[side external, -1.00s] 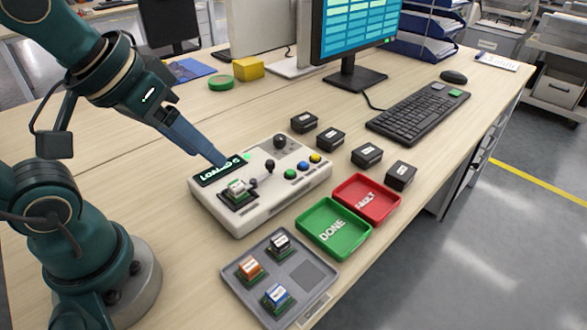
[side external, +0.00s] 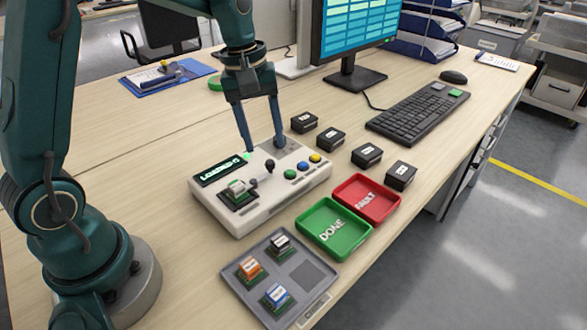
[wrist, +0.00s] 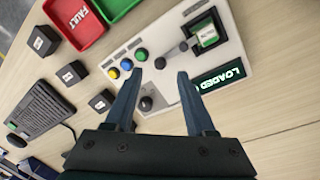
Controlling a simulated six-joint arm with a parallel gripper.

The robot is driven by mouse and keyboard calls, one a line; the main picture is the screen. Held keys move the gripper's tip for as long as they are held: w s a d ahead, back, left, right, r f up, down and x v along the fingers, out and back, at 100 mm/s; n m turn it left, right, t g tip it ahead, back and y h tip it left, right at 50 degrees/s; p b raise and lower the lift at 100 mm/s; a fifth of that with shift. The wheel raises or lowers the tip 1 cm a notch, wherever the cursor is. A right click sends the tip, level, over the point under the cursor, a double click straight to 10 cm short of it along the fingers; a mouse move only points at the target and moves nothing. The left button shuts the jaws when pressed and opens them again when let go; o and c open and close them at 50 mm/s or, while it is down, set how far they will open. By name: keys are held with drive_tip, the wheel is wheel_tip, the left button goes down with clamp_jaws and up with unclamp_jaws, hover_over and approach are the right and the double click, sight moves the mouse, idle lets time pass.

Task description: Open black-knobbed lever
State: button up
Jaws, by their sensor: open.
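The pale test box (side external: 300,190) stands on the bench, with a lit display (side external: 222,171) reading LOADED. A lever with a black round knob (side external: 269,166) stands beside the box's socket and shows in the wrist view (wrist: 160,63) just beyond my fingertips. A second round black knob (wrist: 146,103) lies between my fingers, close to the left one; my finger hides it in the side view. A module with a white label (side external: 238,187) sits in the socket. My gripper (side external: 265,148) points down over the box, open and empty, its fingers straddling the knobs (wrist: 158,78).
Blue, yellow and green buttons (side external: 290,174) sit right of the lever. Green DONE (side external: 309,245) and red FAULT (side external: 381,218) trays stand in front. A grey tray (side external: 235,281) holds three modules. Several black blocks (side external: 304,122) stand behind and right.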

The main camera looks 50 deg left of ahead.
sight(269, 161)
drive_tip(key=shift+w+d+f, duration=0.1)
drive_tip(key=shift+w+f, duration=0.05)
drive_tip(key=shift+f, duration=1)
drive_tip(key=shift+w+d+f, duration=0.1)
drive_tip(key=shift+f, duration=1.05)
clamp_jaws()
